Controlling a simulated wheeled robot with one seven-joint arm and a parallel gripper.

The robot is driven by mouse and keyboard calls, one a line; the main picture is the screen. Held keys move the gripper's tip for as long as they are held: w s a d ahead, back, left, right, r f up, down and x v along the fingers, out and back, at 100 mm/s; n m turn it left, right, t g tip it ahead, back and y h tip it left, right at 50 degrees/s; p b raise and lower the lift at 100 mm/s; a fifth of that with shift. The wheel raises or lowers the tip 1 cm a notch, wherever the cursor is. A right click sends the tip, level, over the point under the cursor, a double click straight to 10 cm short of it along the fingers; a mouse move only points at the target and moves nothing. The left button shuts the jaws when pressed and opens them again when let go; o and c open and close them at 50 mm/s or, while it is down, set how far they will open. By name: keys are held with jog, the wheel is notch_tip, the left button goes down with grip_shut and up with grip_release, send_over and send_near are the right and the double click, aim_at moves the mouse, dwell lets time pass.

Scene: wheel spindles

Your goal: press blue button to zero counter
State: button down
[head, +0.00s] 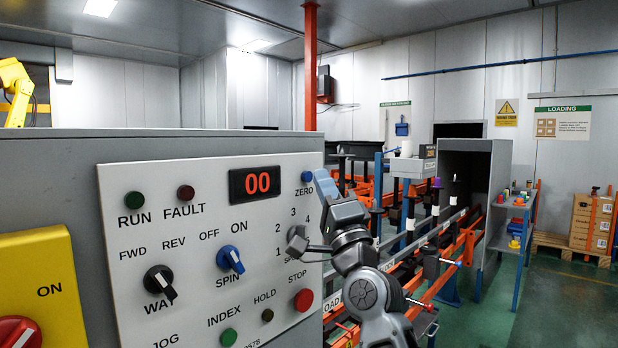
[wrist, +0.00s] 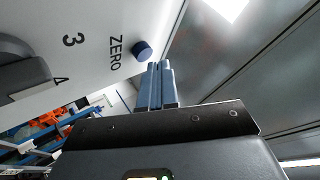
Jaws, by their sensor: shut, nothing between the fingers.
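The blue ZERO button (head: 307,177) sits at the upper right of the white control panel (head: 200,270). It also shows in the wrist view (wrist: 142,51), beside the word ZERO. The counter display (head: 257,183) reads 00 in red digits. My gripper (head: 320,177) is shut and empty, with its blue fingers together. In the head view its tips are just right of the button. In the wrist view the fingertips (wrist: 160,66) are close to the button, just below and right of it; I cannot tell whether they touch.
A grey selector knob (head: 297,240) lies beside my arm, above the red STOP button (head: 303,299). The blue SPIN knob (head: 230,259) is further left. Orange rails (head: 450,250) and a grey booth (head: 475,165) stand behind on the right.

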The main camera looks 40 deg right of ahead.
jog(key=shift+s, duration=0.25)
jog(key=shift+s+d, duration=0.1)
jog(key=shift+s, duration=2.45)
jog(key=s+a+f+n+g+y, duration=0.2)
jog(key=s+a+f+n, duration=0.15)
jog(key=f, duration=0.45)
jog(key=s+a+f+n+g+y, duration=0.1)
jog(key=s+a+f+n, duration=0.3)
jog(key=f, duration=0.5)
jog(key=s+a+f+n+g+y, duration=0.2)
jog(key=s+a+f, duration=0.25)
jog(key=f, duration=0.35)
jog(key=s+a+f+n+g+y, duration=0.1)
jog(key=s+a+f+n, duration=0.1)
jog(key=s, duration=0.5)
jog(key=s+a+f+n+g+y, duration=0.2)
jog(key=s+a+n, duration=0.3)
jog(key=s, duration=0.3)
jog(key=s+a+f+n+g+y, duration=0.1)
jog(key=s+a+f+n, duration=0.2)
jog(key=s, duration=0.5)
jog(key=shift+a+f+g, duration=0.3)
jog(key=shift+a+f, duration=0.05)
